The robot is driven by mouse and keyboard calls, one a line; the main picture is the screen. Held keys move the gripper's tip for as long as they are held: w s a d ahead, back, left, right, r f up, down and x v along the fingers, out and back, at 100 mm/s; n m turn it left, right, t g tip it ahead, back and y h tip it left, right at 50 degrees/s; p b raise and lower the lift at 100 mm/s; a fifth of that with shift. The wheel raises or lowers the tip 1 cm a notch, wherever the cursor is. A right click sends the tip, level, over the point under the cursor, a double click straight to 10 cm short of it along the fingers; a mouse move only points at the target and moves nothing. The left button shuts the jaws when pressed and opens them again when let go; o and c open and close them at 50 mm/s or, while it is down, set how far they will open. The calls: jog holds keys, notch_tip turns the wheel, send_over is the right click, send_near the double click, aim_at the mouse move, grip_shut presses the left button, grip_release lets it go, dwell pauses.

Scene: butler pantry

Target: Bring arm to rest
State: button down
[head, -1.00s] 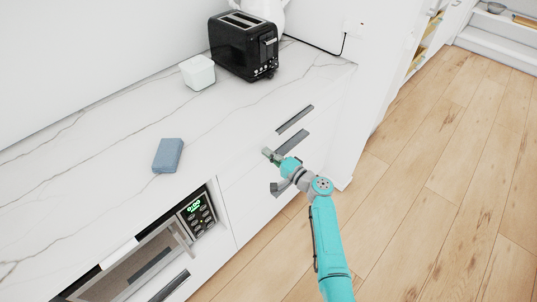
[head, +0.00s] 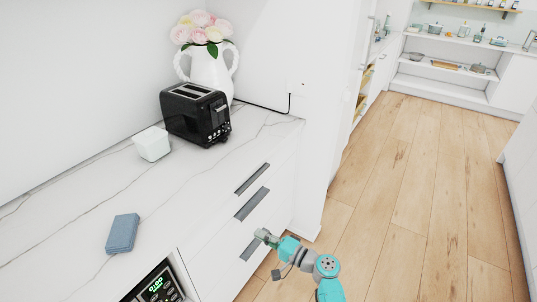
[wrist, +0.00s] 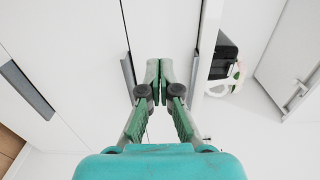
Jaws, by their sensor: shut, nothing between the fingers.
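My teal arm reaches up from the bottom of the head view, and my gripper (head: 262,235) is in front of the white drawer fronts, below the counter's edge. In the wrist view my gripper (wrist: 160,72) shows its two green fingers together at the tips, shut with nothing between them. White cabinet fronts with grey handles lie behind the fingers in that view. I cannot tell the exact gap between the fingertips and the fronts.
A marble counter (head: 75,212) carries a blue sponge-like block (head: 122,233), a white container (head: 153,143), a black toaster (head: 196,114) and a white flower vase (head: 210,72). A microwave panel (head: 158,285) sits below. Open wooden floor (head: 410,180) lies to the right.

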jog(key=s+d+f+m+t+h, duration=0.15)
jog(key=s+d+f+h, duration=0.5)
jog(key=s+f, duration=0.65)
jog(key=s+d+f+n+h, duration=0.15)
jog(key=s+d, duration=0.25)
jog(key=s, duration=0.4)
jog(key=s+d+f+h, duration=0.2)
jog(key=s+d+h, duration=0.15)
jog(key=s, duration=0.35)
jog(key=s+d+r+n+t+h, duration=0.1)
jog(key=s+d+r, duration=0.35)
jog(key=s, duration=0.35)
jog(key=s+d+r+n+t+h, duration=0.1)
jog(key=s+d+r+t+h, duration=0.1)
jog(key=s+d+r, duration=0.45)
jog(key=s+r+n, duration=0.2)
jog(key=s+r, duration=0.3)
jog(key=r, duration=0.2)
jog(key=s+a+r+n+t+h, duration=0.1)
jog(key=s+r+n, duration=0.1)
jog(key=s+r, duration=0.2)
notch_tip(320, 180, up, 4)
jog(key=shift+s+a+f, duration=0.15)
jog(key=shift+s+f, duration=0.1)
jog(key=shift+s, duration=0.1)
